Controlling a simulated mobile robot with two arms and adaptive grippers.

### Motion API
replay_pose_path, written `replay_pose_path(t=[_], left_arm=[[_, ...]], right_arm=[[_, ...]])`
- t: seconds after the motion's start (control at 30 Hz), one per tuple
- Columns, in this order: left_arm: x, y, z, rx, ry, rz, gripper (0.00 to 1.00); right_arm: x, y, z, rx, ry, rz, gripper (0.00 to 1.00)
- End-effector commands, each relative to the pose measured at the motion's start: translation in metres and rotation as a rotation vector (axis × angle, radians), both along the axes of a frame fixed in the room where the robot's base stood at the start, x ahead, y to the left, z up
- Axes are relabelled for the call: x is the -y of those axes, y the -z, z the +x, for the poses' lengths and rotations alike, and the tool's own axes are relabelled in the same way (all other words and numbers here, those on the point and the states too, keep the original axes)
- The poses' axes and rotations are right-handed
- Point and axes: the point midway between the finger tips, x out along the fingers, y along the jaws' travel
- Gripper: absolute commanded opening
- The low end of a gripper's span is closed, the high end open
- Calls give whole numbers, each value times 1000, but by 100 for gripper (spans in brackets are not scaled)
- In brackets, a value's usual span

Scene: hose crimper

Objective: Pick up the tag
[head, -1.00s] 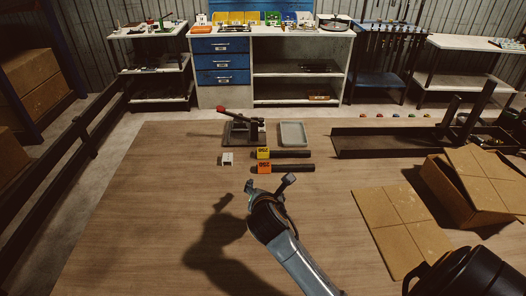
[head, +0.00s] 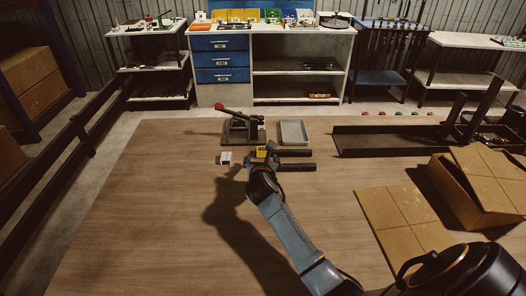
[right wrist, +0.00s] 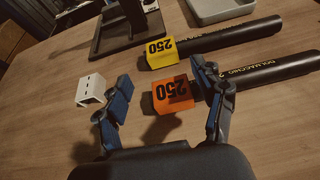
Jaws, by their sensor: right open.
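An orange block tag marked 250 (right wrist: 170,97) sits at the end of the nearer black hose (right wrist: 262,75). A yellow block tag marked 250 (right wrist: 160,51) sits at the end of the farther black hose; it also shows in the head view (head: 262,150). My right gripper (right wrist: 160,76) is open, and its fingers show on either side of the orange tag in the right wrist view. I cannot tell whether they touch it. In the head view the right gripper (head: 259,157) hides the orange tag. My left gripper is not in view.
A small white slotted block (right wrist: 91,90) lies left of the fingers. Behind are a crimper with a red-knobbed lever (head: 238,124) and a grey tray (head: 294,132). A dark rack (head: 385,140) and cardboard boxes (head: 468,190) stand right. The table's left part is clear.

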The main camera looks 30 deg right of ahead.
Motion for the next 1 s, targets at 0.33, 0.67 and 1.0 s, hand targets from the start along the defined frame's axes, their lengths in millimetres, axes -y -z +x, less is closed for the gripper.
replay_pose_path(t=[0.33,0.67,1.0], left_arm=[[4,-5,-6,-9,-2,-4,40],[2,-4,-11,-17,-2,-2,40],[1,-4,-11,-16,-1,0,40]], right_arm=[[23,19,28,-1,1,1,69],[27,23,34,-1,0,1,69],[27,23,34,-1,0,1,29]])
